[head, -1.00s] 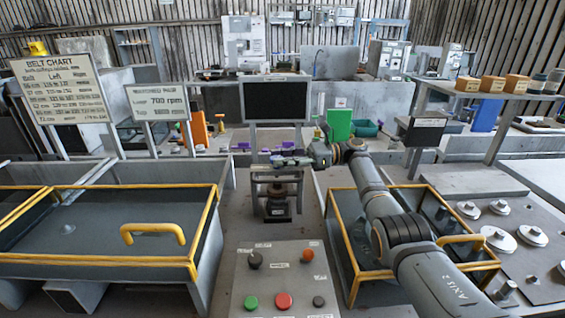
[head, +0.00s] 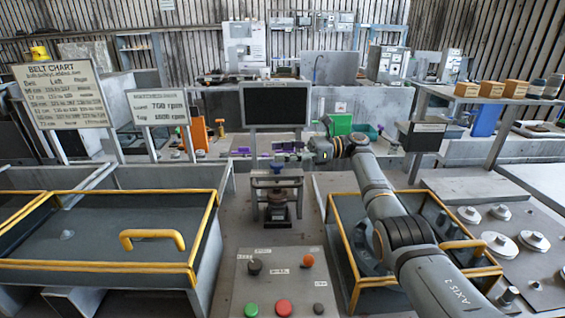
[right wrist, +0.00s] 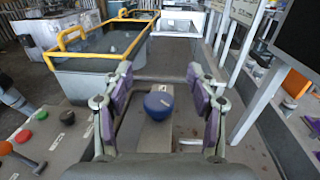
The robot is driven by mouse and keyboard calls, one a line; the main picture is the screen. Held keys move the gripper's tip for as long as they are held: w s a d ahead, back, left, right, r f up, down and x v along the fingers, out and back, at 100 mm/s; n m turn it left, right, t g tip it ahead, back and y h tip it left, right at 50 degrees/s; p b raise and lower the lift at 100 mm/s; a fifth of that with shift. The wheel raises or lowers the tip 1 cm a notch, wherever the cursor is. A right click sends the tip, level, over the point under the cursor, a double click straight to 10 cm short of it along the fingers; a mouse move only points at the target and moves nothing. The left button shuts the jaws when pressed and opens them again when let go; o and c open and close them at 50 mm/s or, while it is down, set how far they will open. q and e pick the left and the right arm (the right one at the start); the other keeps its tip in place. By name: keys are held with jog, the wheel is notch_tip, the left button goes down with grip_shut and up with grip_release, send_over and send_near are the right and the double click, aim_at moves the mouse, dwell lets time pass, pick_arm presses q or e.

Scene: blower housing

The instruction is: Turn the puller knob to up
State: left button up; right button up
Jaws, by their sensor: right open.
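I cannot read which control is labelled as the puller knob. The sloped grey panel (head: 280,290) carries a dark knob (head: 255,266) at its upper left and an orange knob (head: 307,261) at its upper right. My right gripper (head: 285,156) is behind the panel, above a small dark stand (head: 277,207). In the right wrist view, the right gripper (right wrist: 160,82) is open, with its purple pads apart on either side of a round blue knob (right wrist: 158,103). I see no contact with it. My left gripper is out of view.
Green (head: 250,309) and red (head: 283,307) buttons and a small dark knob (head: 318,308) sit low on the panel. Yellow-railed bins (head: 180,267) flank it. A dark screen (head: 275,104) stands behind the gripper. Belt chart (head: 62,95) signs stand at the left.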

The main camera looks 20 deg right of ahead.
notch_tip(320, 180, up, 6)
jog(key=shift+r, duration=0.15)
